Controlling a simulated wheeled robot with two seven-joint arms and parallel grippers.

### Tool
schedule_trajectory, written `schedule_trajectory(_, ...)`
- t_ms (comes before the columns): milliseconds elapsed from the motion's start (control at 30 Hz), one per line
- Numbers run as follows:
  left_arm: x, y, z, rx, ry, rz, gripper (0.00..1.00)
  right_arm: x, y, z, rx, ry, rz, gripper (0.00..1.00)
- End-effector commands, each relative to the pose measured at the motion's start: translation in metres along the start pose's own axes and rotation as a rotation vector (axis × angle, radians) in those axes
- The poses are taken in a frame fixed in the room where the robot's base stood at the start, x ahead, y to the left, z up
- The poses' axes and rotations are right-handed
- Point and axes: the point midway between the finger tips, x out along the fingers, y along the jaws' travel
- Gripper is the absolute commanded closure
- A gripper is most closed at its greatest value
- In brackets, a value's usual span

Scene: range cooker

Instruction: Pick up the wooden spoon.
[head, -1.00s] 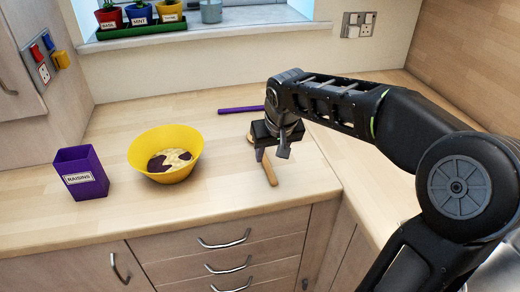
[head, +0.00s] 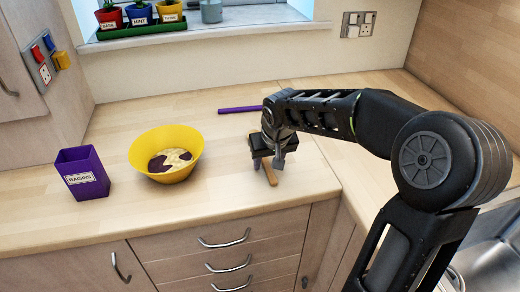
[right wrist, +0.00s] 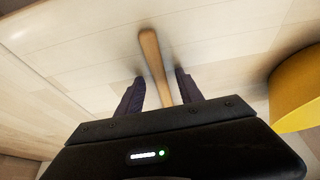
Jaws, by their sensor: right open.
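The wooden spoon (head: 271,176) lies on the countertop, right of the yellow bowl, with its handle end pointing toward the front edge. In the head view my right gripper hides much of it. My right gripper (head: 267,165) is above the spoon, pointing down. In the right wrist view the spoon's handle (right wrist: 154,62) runs between the two fingers of the right gripper (right wrist: 160,82), with a gap on each side. The gripper is open and holds nothing. My left gripper is not in view.
A yellow bowl (head: 188,161) with light and dark contents stands left of the gripper. A purple raisins box (head: 84,175) stands further left. A purple stick-like object (head: 240,109) lies behind the gripper. Potted herbs (head: 141,14) sit on the windowsill. The counter's right side is clear.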

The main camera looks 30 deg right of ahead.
Motion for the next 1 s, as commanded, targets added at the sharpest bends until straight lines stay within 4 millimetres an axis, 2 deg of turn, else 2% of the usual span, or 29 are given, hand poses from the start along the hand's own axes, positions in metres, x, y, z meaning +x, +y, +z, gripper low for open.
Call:
schedule_trajectory(100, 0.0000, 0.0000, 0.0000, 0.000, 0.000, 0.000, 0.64, -0.0002, 0.0000, -0.0001, 0.000, 0.000, 0.000, 0.56)
schedule_trajectory(633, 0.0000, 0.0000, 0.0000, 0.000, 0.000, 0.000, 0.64, -0.0002, -0.0001, -0.0001, 0.000, 0.000, 0.000, 1.00)
schedule_trajectory(1000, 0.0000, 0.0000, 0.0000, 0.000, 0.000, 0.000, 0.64, -0.0003, -0.0001, -0.0002, 0.000, 0.001, 0.000, 1.00)
